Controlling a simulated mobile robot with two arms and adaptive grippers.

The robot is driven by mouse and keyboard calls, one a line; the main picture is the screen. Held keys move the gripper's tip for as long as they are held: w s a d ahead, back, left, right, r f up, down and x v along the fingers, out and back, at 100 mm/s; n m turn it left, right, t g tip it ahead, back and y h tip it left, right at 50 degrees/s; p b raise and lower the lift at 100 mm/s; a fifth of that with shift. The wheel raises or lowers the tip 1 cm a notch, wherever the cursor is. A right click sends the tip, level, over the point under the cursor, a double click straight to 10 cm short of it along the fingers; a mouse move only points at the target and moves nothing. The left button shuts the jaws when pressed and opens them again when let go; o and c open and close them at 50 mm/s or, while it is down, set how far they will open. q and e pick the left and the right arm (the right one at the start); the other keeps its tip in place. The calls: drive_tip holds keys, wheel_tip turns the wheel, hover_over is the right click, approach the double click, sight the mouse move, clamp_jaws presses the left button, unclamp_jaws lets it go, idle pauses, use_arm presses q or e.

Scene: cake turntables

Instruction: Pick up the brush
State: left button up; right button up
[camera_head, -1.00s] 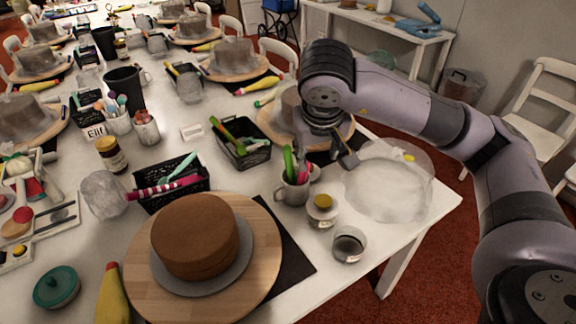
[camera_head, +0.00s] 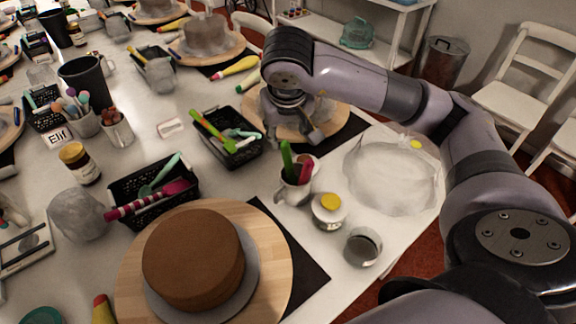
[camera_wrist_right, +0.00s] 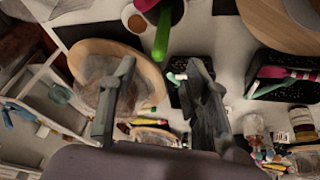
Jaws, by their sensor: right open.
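Which item is the brush is not certain. A white mug (camera_head: 295,192) near the table's right edge holds a green-handled tool (camera_head: 287,160) and a pink one (camera_head: 306,171). The green tool also shows in the right wrist view (camera_wrist_right: 161,38), beyond my fingertips. A black basket (camera_head: 150,212) holds a pink striped tool (camera_head: 130,206) and a teal one. A cup (camera_head: 84,123) at the left holds several small brush-like tools. My right gripper (camera_head: 308,134) is open above the table, behind the mug; it also shows in the wrist view (camera_wrist_right: 158,92), with nothing between its fingers.
A brown cake (camera_head: 194,258) stands on a wooden turntable (camera_head: 268,245) in front. A jar with a yellow lid (camera_head: 330,209) and a glass bowl (camera_head: 362,247) stand right of the mug. Another black basket (camera_head: 238,151) is behind. A clear plastic sheet (camera_head: 390,178) lies right.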

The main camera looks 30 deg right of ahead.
sight(286, 149)
drive_tip(key=x, duration=0.7)
drive_tip(key=shift+r+p, duration=0.1)
drive_tip(key=shift+p, duration=0.25)
drive_tip(key=shift+w+d+f, duration=0.15)
drive_tip(key=shift+w+f, duration=0.05)
drive_tip(key=shift+f, duration=0.25)
drive_tip(key=shift+w+f, duration=0.1)
drive_tip(key=shift+f, duration=0.2)
drive_tip(key=p+x, duration=0.1)
drive_tip(key=x, duration=0.3)
drive_tip(key=shift+w+f, duration=0.1)
drive_tip(key=shift+w, duration=0.1)
use_arm(q)
drive_tip(key=shift+w+r, duration=0.2)
drive_tip(key=shift+r, duration=0.95)
use_arm(e)
clamp_jaws()
